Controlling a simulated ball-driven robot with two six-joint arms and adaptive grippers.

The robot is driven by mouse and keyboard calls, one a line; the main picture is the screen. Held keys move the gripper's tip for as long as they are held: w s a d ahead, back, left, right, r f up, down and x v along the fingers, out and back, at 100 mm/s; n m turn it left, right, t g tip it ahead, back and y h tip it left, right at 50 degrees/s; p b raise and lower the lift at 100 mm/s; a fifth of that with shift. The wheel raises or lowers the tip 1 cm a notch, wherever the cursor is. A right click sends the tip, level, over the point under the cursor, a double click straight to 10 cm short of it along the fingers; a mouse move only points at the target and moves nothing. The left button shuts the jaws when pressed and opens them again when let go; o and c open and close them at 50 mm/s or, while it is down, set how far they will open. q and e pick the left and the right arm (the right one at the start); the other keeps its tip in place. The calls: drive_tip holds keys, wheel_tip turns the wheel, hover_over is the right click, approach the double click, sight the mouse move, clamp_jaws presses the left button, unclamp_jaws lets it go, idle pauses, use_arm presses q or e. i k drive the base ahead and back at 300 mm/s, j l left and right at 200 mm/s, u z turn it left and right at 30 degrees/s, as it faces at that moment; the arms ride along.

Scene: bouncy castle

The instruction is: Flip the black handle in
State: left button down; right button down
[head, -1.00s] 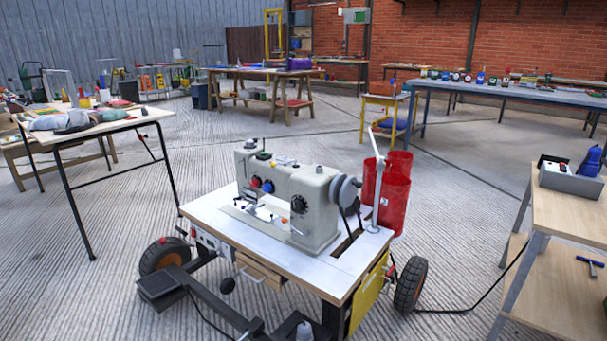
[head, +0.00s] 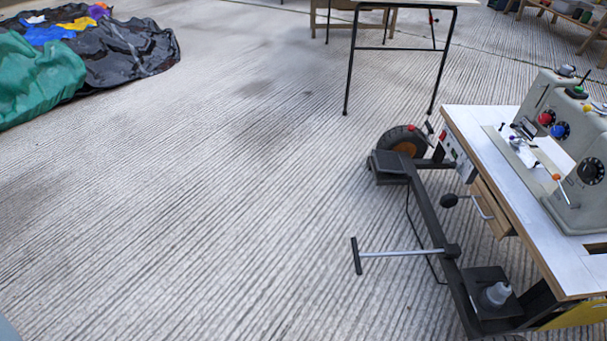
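A sewing machine (head: 572,150) stands on a white-topped wheeled bench (head: 520,200) at the right edge, partly cut off. A T-shaped bar with a black handle grip (head: 356,256) sticks out to the left from the bench's low dark frame (head: 425,225), above the floor. A black ball knob (head: 449,200) on a bent metal lever sits under the bench top, beside a wooden drawer (head: 492,208). I cannot tell for certain which one the task means. Neither of my grippers is in view.
A rubber wheel (head: 403,141) and a dark pedal plate with a grey bottle-like object (head: 495,294) are at the bench's base. A crumpled green and black fabric heap (head: 125,50) lies at top left. A black-legged table (head: 400,50) stands behind. The ribbed floor at left and centre is clear.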

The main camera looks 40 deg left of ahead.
sight(357, 256)
drive_tip(key=u, duration=0.6)
drive_tip(key=i+j+z, duration=0.1)
drive_tip(key=j, duration=0.35)
drive_tip(key=i+j+z, duration=0.1)
drive_tip(key=j, duration=0.35)
drive_tip(key=j+z, duration=0.1)
drive_tip(key=j, duration=0.35)
drive_tip(key=i+j+z, duration=0.1)
drive_tip(key=j, duration=0.2)
drive_tip(key=i+j+z, duration=0.1)
drive_tip(key=j, duration=0.25)
drive_tip(key=i+j+z, duration=0.1)
drive_tip(key=j, duration=0.25)
drive_tip(key=i+j, duration=0.2)
drive_tip(key=j, duration=0.15)
drive_tip(key=i+z, duration=0.05)
